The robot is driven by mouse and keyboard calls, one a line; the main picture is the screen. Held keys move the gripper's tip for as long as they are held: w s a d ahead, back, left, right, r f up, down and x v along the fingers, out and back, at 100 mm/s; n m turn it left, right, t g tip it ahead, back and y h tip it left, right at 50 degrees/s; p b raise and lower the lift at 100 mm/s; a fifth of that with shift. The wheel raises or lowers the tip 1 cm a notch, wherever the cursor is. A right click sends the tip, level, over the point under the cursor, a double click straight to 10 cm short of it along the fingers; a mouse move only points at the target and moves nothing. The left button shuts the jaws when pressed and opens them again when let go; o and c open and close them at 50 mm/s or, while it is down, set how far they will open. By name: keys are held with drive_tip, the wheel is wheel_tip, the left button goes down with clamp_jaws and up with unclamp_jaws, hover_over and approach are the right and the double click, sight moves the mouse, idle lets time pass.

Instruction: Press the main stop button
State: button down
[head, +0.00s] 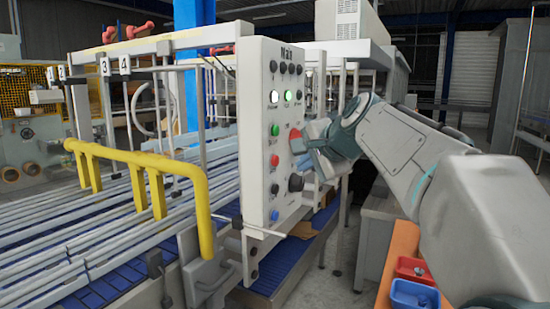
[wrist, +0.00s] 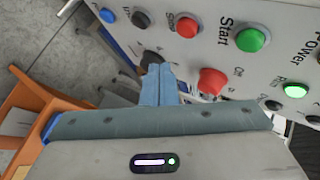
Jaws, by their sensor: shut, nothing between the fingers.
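The white control panel (head: 257,110), headed with a label that looks like "Main", stands in the middle of the head view. A red button (head: 274,160) sits below a green button (head: 275,129) on it. In the wrist view this red button (wrist: 187,26) has a label that looks like "Stop", beside the green Start button (wrist: 250,39). A larger red mushroom-shaped button (wrist: 212,82) is right of my fingers. My gripper (wrist: 158,70) is shut and empty in front of the panel. Its tips overlap a dark knob in the wrist view; I cannot tell whether they touch anything.
Other knobs and lit buttons (head: 288,96) crowd the panel. A yellow rail (head: 150,165) and conveyor lanes lie left of it. An orange bench (head: 402,245) with a red tray (head: 411,267) and a blue tray (head: 414,294) stands at lower right.

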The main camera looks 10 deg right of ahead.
drive_tip(key=shift+w+a+p, duration=0.45)
drive_tip(key=shift+w+a, duration=0.45)
drive_tip(key=shift+a, duration=0.3)
idle(1.2)
drive_tip(key=shift+w+a, duration=0.2)
drive_tip(key=shift+a, duration=0.2)
drive_tip(key=shift+w+a+p, duration=0.3)
drive_tip(key=shift+a+p, duration=0.1)
drive_tip(key=shift+p, duration=0.05)
idle(0.8)
drive_tip(key=shift+d, duration=0.1)
drive_tip(key=shift+s+d+b, duration=0.4)
drive_tip(key=shift+s+d, duration=0.1)
drive_tip(key=shift+d, duration=0.15)
drive_tip(key=shift+d, duration=0.1)
drive_tip(key=s+d+b, duration=0.1)
drive_tip(key=d, duration=0.1)
drive_tip(key=s+d, duration=0.2)
drive_tip(key=shift+b, duration=0.35)
